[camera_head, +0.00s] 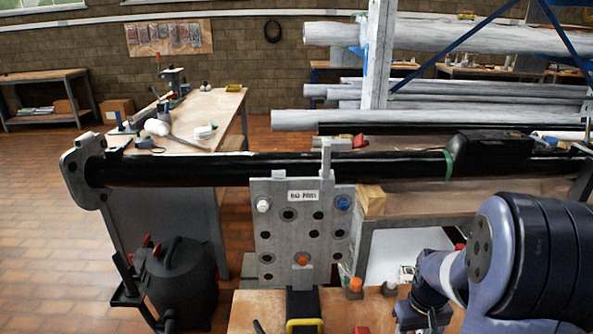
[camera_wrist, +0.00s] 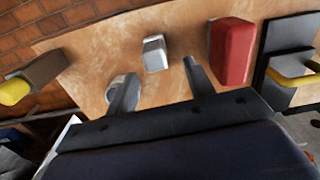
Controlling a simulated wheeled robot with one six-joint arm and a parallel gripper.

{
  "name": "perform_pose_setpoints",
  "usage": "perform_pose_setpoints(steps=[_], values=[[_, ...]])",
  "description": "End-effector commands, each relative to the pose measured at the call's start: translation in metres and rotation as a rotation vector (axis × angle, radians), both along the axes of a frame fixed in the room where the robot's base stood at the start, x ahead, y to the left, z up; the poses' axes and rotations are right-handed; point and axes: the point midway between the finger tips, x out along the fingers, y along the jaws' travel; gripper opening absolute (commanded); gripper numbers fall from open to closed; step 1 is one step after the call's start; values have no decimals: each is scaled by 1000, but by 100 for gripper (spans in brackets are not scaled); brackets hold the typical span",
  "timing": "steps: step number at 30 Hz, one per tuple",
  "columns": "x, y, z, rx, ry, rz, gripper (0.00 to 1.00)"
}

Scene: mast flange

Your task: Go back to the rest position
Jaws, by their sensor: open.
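My gripper (camera_wrist: 159,67) is open in the wrist view, its two fingers apart above a wooden bench top (camera_wrist: 90,52). Nothing is between the fingers that I can see as held. A small silver block (camera_wrist: 154,54) lies on the bench beyond the gap. A silver round part (camera_wrist: 118,88) is partly hidden behind the left finger. A red block (camera_wrist: 231,50) lies to the right of the right finger. In the head view my arm fills the lower right and hides part of the bench; the fingers cannot be made out there.
A grey plate (camera_head: 302,240) with bolts and holes stands under a long black tube (camera_head: 220,170) with a grey flange (camera_head: 80,172). Orange-topped parts (camera_head: 355,288) stand on the front bench. A black-and-yellow tool (camera_head: 304,310) is before the plate.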

Motion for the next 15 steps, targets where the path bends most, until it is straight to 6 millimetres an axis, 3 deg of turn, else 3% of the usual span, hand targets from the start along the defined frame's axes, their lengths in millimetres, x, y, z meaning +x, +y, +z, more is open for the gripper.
perform_pose_setpoints(steps=[1, 10, 15], values=[[-1, 0, -14, 2, 5, 0, 50], [-3, -8, -70, 2, 4, 0, 50], [-1, -8, -74, -1, -2, 0, 50]])
